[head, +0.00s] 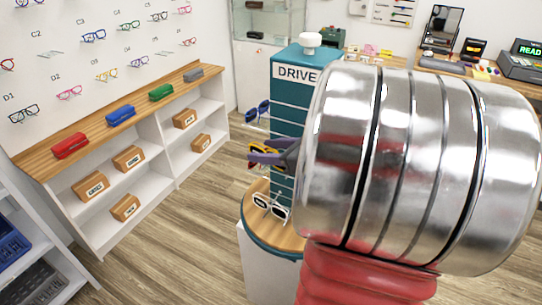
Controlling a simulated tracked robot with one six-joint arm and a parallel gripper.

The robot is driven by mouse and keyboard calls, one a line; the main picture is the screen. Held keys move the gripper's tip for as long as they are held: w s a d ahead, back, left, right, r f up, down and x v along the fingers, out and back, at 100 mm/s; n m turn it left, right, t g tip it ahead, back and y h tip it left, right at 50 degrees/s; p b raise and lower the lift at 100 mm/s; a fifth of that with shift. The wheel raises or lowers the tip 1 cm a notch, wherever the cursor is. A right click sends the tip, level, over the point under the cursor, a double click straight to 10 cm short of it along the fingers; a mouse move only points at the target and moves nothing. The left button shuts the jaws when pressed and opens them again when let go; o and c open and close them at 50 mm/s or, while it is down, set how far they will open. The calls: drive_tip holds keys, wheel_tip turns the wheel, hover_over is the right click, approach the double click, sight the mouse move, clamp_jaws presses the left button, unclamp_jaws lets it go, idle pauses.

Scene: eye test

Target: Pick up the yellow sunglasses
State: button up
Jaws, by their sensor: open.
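The yellow sunglasses (262,150) hang on the left side of a teal display stand (291,91) labelled "DRIVE". Only a small yellow part and a dark lens show; my gripper hides much of the rest. My gripper (254,154) is open, with its dark purple-grey fingers at the yellow sunglasses, seeming to be around part of them. I cannot tell whether the fingers touch them. My large metal arm link covers the right part of the view.
Blue sunglasses (257,111) hang higher on the stand. White sunglasses (270,207) are lower, by the round wooden base (253,235). A wooden-topped shelf (113,115) with coloured cases stands left. A counter (398,62) is behind. The floor between shelf and stand is clear.

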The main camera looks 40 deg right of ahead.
sight(263, 145)
drive_tip(key=shift+w+a+f, duration=0.1)
drive_tip(key=shift+w+f, duration=0.1)
drive_tip(key=shift+w, duration=0.3)
drive_tip(key=shift+c, duration=0.5)
drive_tip(key=c, duration=1)
drive_tip(key=shift+r, duration=0.1)
wheel_tip(263, 145, up, 10)
drive_tip(key=shift+f, duration=0.1)
